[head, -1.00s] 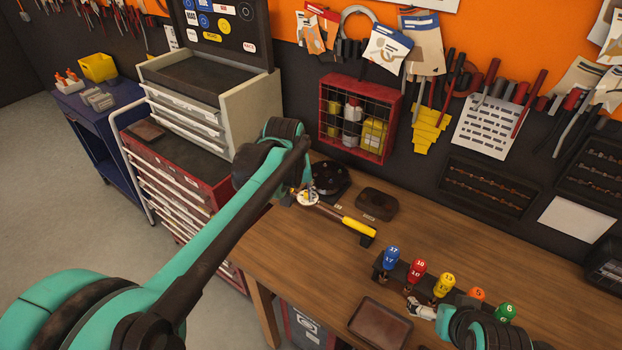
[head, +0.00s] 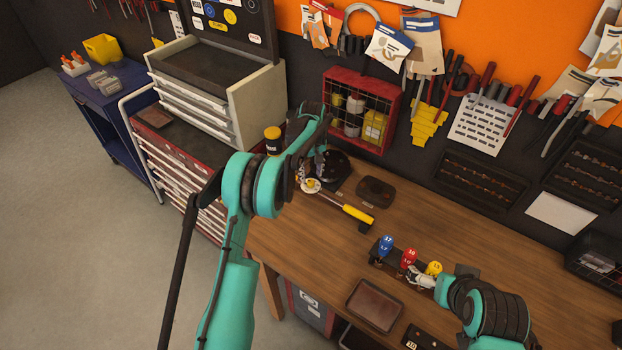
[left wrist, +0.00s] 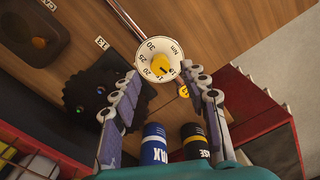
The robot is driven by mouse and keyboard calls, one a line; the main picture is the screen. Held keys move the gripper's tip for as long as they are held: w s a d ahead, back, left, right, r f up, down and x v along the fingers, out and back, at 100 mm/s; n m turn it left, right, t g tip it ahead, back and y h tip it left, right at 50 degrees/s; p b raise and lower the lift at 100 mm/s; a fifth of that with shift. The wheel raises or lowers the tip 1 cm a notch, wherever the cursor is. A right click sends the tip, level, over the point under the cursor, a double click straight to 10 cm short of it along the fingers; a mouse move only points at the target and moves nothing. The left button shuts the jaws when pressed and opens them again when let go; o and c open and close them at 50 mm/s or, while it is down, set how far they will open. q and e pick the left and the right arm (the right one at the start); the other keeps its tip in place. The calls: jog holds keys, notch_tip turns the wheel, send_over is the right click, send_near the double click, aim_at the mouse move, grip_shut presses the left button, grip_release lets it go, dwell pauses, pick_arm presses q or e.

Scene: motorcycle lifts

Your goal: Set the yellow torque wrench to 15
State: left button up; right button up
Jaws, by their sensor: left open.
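The yellow torque wrench (head: 357,214) lies on the wooden bench, its yellow handle pointing to the lower right. Its round white dial (head: 311,186) is at the upper-left end. In the left wrist view the dial (left wrist: 144,57) shows 30, 25 and 20 around a yellow knob (left wrist: 158,66); the exact pointer reading is too small to be sure of. My left gripper (left wrist: 161,100) is open, with its two fingers spread on either side below the dial and nothing between them. My right gripper (head: 422,281) is by the bit-driver holder; its fingers are too small to judge.
Blue (head: 386,244), red (head: 409,257) and yellow (head: 434,268) numbered drivers stand near my right gripper. A brown tray (head: 374,304) lies in front. A black round holder (head: 333,165) and a dark dish (head: 375,191) are beside the wrench. A red cage (head: 360,110) stands behind.

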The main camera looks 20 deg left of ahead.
aim_at(311, 181)
pick_arm(q)
jog(key=shift+f, duration=1.8)
jog(key=shift+c, duration=0.2)
grip_shut()
